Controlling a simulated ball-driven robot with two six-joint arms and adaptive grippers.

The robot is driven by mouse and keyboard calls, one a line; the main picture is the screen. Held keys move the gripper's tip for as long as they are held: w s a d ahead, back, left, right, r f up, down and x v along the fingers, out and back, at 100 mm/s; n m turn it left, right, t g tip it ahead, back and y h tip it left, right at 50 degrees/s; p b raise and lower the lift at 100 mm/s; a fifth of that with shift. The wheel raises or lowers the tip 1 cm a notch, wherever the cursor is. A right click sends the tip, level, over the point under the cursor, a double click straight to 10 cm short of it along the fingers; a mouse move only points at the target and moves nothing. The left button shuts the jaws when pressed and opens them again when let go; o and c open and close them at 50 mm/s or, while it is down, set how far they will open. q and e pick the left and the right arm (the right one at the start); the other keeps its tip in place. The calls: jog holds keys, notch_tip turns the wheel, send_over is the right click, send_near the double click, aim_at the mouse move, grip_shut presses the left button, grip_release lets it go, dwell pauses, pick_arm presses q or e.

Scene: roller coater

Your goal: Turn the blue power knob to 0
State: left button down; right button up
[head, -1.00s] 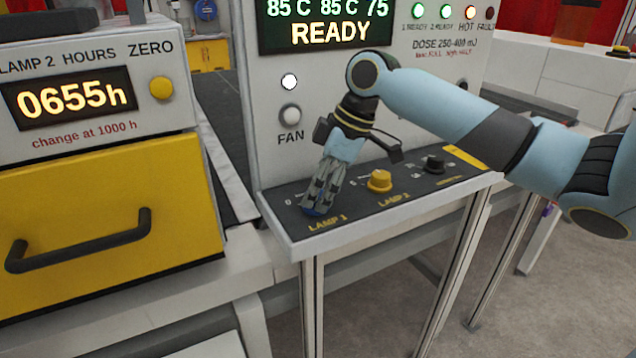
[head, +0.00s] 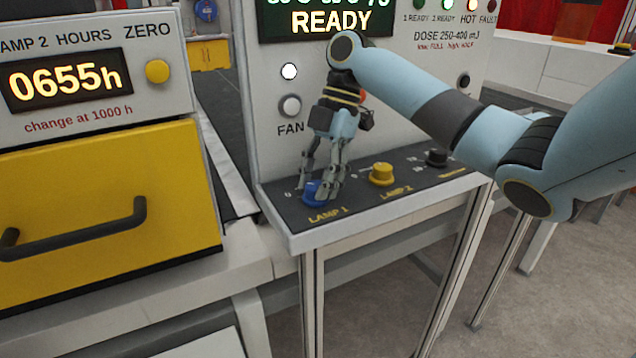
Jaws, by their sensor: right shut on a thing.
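The blue knob (head: 314,194) sits on the dark sloped panel (head: 350,203) above the label LAMP 1, at the panel's left end. My right gripper (head: 322,196) reaches down onto it from above, its fingers shut around the knob. The fingers hide part of the knob, and I cannot read its pointer. A "0" mark shows to the knob's left. My left gripper is not in view.
A yellow knob (head: 381,174) and a black knob (head: 436,158) stand to the right on the same panel. The FAN button (head: 290,106) and a lit white lamp (head: 289,71) are on the upright face behind. A yellow drawer (head: 110,215) with a black handle is at left.

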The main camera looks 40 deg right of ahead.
jog(key=shift+n, duration=0.4)
jog(key=o, duration=1.1)
jog(key=v, duration=0.7)
jog(key=shift+w+d+r, duration=0.1)
jog(key=shift+r, duration=0.1)
